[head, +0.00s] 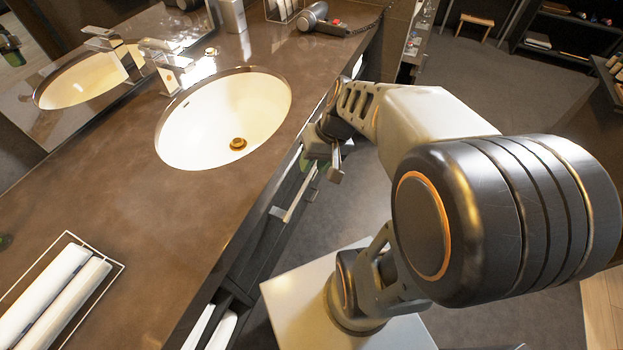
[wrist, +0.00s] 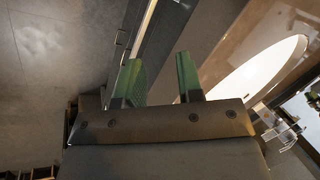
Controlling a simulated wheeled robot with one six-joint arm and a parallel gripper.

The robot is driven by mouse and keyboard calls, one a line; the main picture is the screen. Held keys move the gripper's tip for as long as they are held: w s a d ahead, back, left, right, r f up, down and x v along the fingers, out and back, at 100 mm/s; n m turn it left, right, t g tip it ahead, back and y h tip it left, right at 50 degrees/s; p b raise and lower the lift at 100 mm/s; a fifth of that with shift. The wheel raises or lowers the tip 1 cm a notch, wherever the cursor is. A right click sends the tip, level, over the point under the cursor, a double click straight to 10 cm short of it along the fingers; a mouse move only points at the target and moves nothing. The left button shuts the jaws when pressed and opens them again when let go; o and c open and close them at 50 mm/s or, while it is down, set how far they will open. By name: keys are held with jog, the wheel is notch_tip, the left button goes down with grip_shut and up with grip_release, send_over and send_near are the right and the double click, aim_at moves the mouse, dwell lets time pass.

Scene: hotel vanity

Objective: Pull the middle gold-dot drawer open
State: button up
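The dark drawer fronts (head: 262,238) under the vanity counter show steeply from above in the head view. A pale bar (head: 295,200), which looks like a handle or drawer edge, runs along them. No gold dot can be made out, so I cannot tell which drawer is the middle one. My gripper (head: 325,168) is beside the counter's front edge, partly hidden by my arm. In the wrist view, its two green fingers (wrist: 160,80) stand apart with nothing seen between them. A thin handle (wrist: 122,45) shows just beyond the left finger; contact is not visible.
The brown counter (head: 130,190) holds an oval sink (head: 220,125), a faucet (head: 165,65), a hair dryer (head: 318,20) and a wire tray (head: 112,268) of rolled towels. The grey floor (head: 370,205) beside the vanity looks clear. A stool (head: 475,22) stands far back.

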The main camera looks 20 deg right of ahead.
jog(key=w+d+f+m+t+y+b, duration=0.1)
jog(key=w+d+f+y+b, duration=0.15)
jog(key=f, duration=0.35)
jog(key=w+d+f+m+y+b, duration=0.1)
jog(key=f+b, duration=0.3)
jog(key=f, duration=0.1)
jog(key=w+d+f+m+t+y+b, duration=0.1)
jog(key=w+d+f+y+b, duration=0.15)
jog(key=f, duration=0.35)
jog(key=m+t+b, duration=0.4)
jog(key=t+b, duration=0.5)
jog(key=b, duration=0.1)
send_near(316, 173)
jog(key=b+x, duration=0.1)
jog(key=x, duration=0.4)
jog(key=b+x, duration=0.1)
jog(key=x, duration=0.4)
jog(key=shift+w+d+f+b, duration=0.15)
jog(key=shift+w+f+b, duration=0.05)
jog(key=shift+f+b, duration=0.1)
jog(key=shift+c, duration=0.3)
jog(key=shift+m, duration=0.3)
grip_shut()
